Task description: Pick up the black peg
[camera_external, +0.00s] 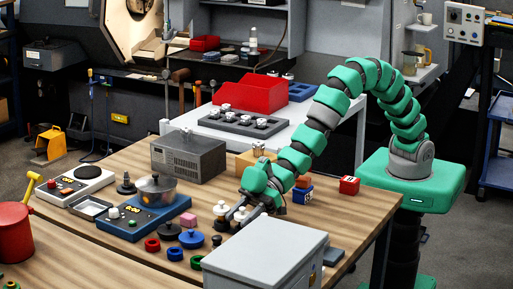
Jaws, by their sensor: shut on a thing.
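My gripper (233,216) reaches down and left to the wooden table, its grey fingers low among small pegs and discs. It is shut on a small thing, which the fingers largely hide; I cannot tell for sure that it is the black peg. A cream-topped peg (220,208) with a dark lower part stands close at the left of the fingers. A small black knob-shaped piece (216,240) sits just below them. Another dark peg (126,184) with a wide base stands upright farther left, apart from my gripper.
A large grey box (265,254) stands close in front of my gripper. Blue (192,238), black, red and green discs lie to its left, with a pink block (188,220). A blue scale with a pan (157,190) and a grey instrument (190,157) stand behind. A red block (349,186) is at right.

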